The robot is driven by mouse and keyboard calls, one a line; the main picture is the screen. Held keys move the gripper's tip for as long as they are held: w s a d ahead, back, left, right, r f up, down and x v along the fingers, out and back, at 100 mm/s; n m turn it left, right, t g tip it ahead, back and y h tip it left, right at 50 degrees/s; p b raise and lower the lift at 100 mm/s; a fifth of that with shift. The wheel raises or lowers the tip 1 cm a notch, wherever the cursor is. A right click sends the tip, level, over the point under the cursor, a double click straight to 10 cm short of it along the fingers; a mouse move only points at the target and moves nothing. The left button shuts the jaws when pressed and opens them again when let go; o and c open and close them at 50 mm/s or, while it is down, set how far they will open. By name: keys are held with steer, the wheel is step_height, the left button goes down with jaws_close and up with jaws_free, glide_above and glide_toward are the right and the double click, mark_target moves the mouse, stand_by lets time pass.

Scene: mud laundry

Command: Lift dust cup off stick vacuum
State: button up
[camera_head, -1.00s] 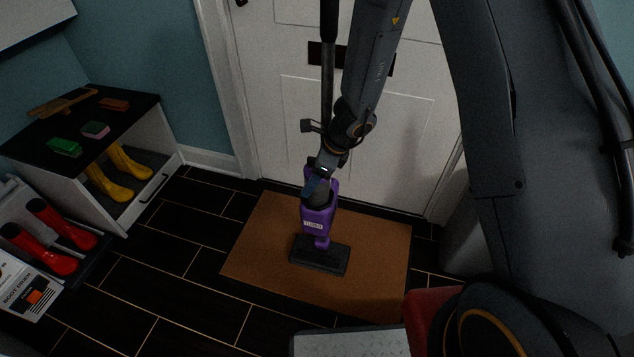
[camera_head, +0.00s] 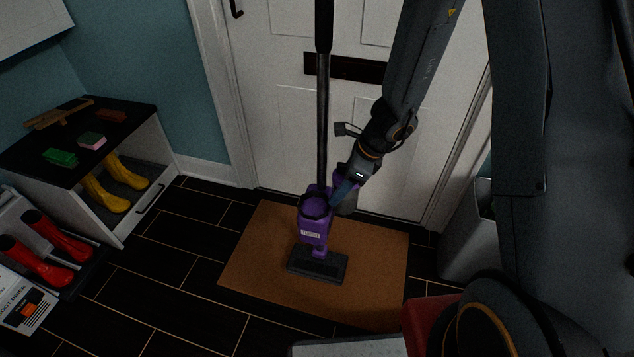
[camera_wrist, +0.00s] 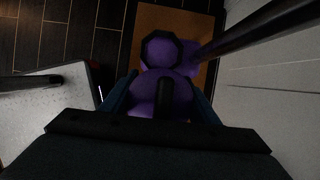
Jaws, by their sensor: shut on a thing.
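The stick vacuum (camera_head: 313,228) stands upright on the brown mat in front of the door, with its dark tube rising from the purple body. The top of its body shows a dark, open socket, which also shows in the wrist view (camera_wrist: 161,50). The dust cup (camera_head: 347,204), grey with a purple top, is beside the body on its right, out of the socket. My gripper (camera_head: 344,189) is shut on the cup's top. In the wrist view the cup's purple top (camera_wrist: 150,92) with a dark handle lies between the fingers. The cup's underside is hidden.
The brown mat (camera_head: 255,262) has bare room around the vacuum's floor head. A grey bin (camera_head: 468,240) stands at the right. At the left are a black-topped bench (camera_head: 110,140) with brushes and sponges, yellow boots (camera_head: 105,193) and red boots (camera_head: 40,262).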

steer(key=s+d, duration=0.3)
steer(key=d, duration=0.5)
steer(key=s+a+r, duration=0.1)
steer(key=s+r, duration=0.4)
steer(key=s, duration=0.2)
steer(key=shift+s+a, duration=0.35)
stand_by(0.8)
steer(key=shift+w, duration=0.1)
stand_by(0.3)
